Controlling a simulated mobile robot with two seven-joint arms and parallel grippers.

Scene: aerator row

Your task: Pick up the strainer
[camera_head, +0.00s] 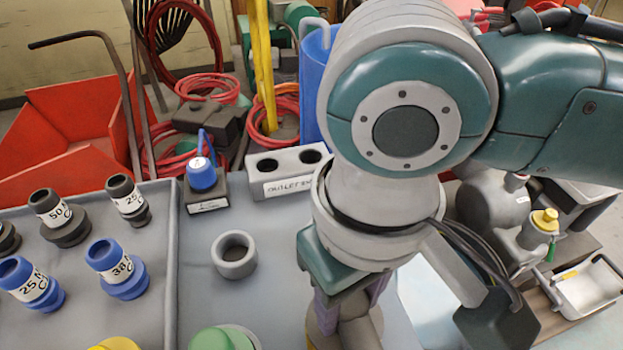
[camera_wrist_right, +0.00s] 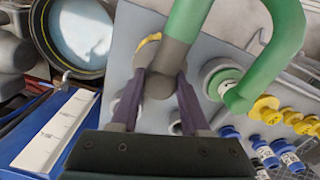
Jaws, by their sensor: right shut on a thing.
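My right gripper (camera_head: 350,303) reaches down over the right part of the grey table. In the right wrist view its purple fingers (camera_wrist_right: 160,90) are shut on a grey-brown rounded piece, which I take to be the strainer (camera_wrist_right: 173,57). The strainer (camera_head: 357,328) shows only partly in the head view, below my wrist. A thick green pipe (camera_wrist_right: 188,18) runs up from its end in the wrist view. A yellow round part (camera_wrist_right: 147,48) shows just behind it; I cannot tell whether they touch. My left gripper is in neither view.
A grey ring (camera_head: 234,270) and a green fitting (camera_head: 215,340) stand on the table. An outlet block (camera_head: 285,172) and a black box with a blue plug (camera_head: 203,178) stand behind. A tray (camera_head: 158,245) at left holds several couplings. A round tub (camera_wrist_right: 80,35) lies beyond the edge.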

